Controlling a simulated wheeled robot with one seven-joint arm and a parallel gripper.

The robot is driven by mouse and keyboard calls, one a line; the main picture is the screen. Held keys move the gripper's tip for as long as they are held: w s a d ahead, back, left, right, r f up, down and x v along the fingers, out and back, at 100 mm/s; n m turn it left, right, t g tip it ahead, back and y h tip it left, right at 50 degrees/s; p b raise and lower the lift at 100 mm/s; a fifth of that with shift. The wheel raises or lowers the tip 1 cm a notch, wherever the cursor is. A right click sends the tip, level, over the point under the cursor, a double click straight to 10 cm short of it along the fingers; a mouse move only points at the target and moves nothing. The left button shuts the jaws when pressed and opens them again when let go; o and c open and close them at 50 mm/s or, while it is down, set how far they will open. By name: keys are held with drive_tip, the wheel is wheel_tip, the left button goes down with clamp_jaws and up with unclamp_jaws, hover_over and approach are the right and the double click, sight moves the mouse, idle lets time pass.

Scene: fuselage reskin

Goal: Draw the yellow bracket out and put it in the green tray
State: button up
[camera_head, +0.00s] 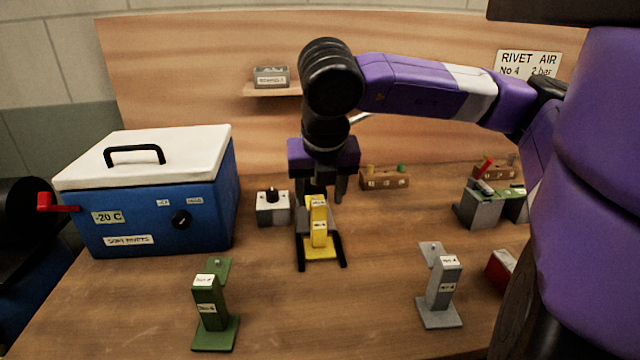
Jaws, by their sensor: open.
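The yellow bracket (319,228) stands upright in the middle of the table, with white labels on its post and its foot toward the front. It sits between two black rails of a dark holder (342,252), with a grey part beside it. My gripper (322,196) points down at the top of the bracket, its fingers apart. Whether they touch the bracket I cannot tell. I cannot make out a green tray in this view.
A blue cooler (160,205) with white lid stands left, a switch box (272,208) beside it. A green bracket (211,308) and a grey bracket (440,290) stand in front. A grey-green fixture (484,203) and red block (501,270) are right. The front middle is clear.

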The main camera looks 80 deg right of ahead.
sight(319, 205)
drive_tip(key=shift+x, duration=2.05)
clamp_jaws()
